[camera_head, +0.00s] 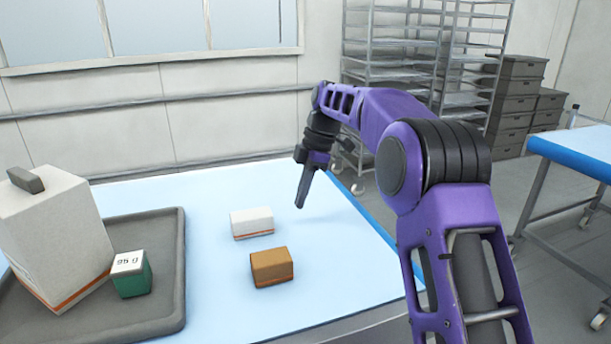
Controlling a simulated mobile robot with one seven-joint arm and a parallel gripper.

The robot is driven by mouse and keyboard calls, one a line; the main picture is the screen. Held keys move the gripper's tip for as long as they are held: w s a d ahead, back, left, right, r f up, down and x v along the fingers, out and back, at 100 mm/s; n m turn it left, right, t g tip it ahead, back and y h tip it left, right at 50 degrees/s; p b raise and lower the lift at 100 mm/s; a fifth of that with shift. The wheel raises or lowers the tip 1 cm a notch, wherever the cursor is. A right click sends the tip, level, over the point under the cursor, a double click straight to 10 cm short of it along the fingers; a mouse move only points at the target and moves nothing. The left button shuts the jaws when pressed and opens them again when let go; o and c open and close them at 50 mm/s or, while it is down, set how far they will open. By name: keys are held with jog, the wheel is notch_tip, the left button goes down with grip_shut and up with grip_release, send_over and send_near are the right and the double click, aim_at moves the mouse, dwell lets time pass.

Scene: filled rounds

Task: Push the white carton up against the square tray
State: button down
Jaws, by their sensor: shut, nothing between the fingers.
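The white carton (252,223) is a small box with an orange stripe near its base. It lies on the light blue table top, to the right of the tray with bare table between them. The square tray (172,262) is dark grey with a raised rim, at the left. My gripper (300,205) points down to the right of the carton, apart from it in the picture. Its fingers are together with nothing between them. How high the fingertips are above the table I cannot tell exactly.
A brown box (272,267) lies just in front of the carton. A large white container (58,235) with a grey cap and a green box (131,274) stand on the tray. The table (225,195) is clear behind the carton. A rack (425,60) stands behind.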

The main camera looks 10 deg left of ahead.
aim_at(236, 217)
jog(key=x, duration=0.4)
jog(key=shift+w+f, duration=0.1)
jog(key=shift+f, duration=0.1)
jog(key=a, duration=0.1)
jog(key=s+a, duration=0.1)
jog(key=a, duration=0.1)
jog(key=shift+s+f, duration=0.1)
jog(key=shift+f, duration=0.05)
jog(key=shift+s+a, duration=0.1)
jog(key=shift+a, duration=0.4)
jog(key=s+a, duration=0.1)
jog(key=a, duration=0.2)
jog(key=s+a+p, duration=0.1)
jog(key=s+a, duration=0.1)
jog(key=a, duration=0.1)
jog(key=s+a, duration=0.1)
jog(key=a, duration=0.2)
jog(key=shift+s+a+p, duration=0.15)
jog(key=shift+s+p, duration=0.15)
jog(key=shift+p, duration=0.1)
